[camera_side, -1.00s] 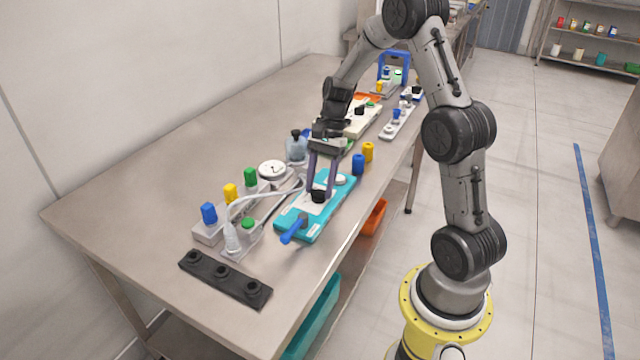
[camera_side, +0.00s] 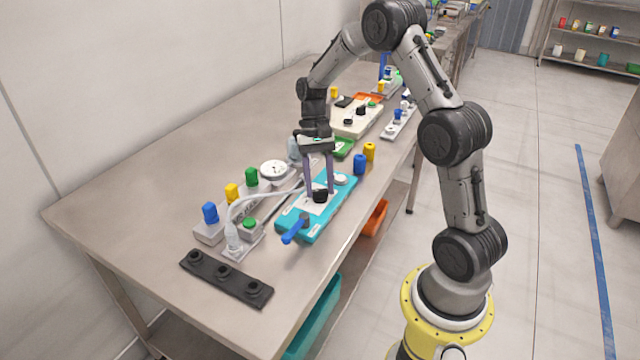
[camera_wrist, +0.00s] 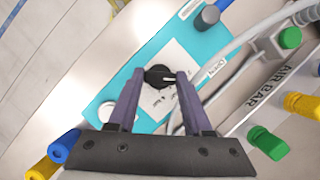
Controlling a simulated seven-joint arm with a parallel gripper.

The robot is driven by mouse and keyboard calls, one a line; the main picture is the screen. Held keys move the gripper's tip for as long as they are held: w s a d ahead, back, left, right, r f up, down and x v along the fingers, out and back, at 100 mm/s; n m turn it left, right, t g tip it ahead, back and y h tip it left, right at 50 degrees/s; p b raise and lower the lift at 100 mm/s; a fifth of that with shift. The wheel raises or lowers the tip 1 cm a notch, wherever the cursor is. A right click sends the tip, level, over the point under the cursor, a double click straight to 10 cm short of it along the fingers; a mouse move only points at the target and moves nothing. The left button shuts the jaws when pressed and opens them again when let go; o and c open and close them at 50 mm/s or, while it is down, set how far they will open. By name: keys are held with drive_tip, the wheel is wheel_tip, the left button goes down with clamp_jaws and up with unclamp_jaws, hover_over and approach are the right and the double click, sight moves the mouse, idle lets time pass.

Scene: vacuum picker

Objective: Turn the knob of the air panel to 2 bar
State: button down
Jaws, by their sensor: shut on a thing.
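The teal air panel (camera_side: 335,205) lies on the bench, with a black knob (camera_side: 320,197) on its white plate. In the wrist view the knob (camera_wrist: 158,76) has a pale pointer line, and the plate (camera_wrist: 176,62) has small marks that I cannot read. My gripper (camera_side: 319,190) stands over the panel, its two purple fingers shut on the knob from opposite sides. It also shows in the wrist view (camera_wrist: 159,80). The fingers hide part of the plate. A blue lever (camera_side: 294,231) sticks out at the panel's near end, and a pale round button (camera_side: 341,179) sits at its far end.
A grey air bar (camera_side: 209,233) with blue, yellow and green caps stands left of the panel, with a pale hose beside it. A round gauge (camera_side: 273,169) sits behind. Blue (camera_side: 360,164) and yellow (camera_side: 369,152) pegs stand right. A black rack (camera_side: 226,277) lies in front.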

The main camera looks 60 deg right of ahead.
drive_tip(key=shift+n, duration=0.5)
drive_tip(key=shift+c, duration=1.6)
unclamp_jaws()
drive_tip(key=v, duration=1.4)
drive_tip(key=shift+a, duration=0.2)
drive_tip(key=shift+w+a, duration=0.1)
drive_tip(key=shift+w, duration=0.05)
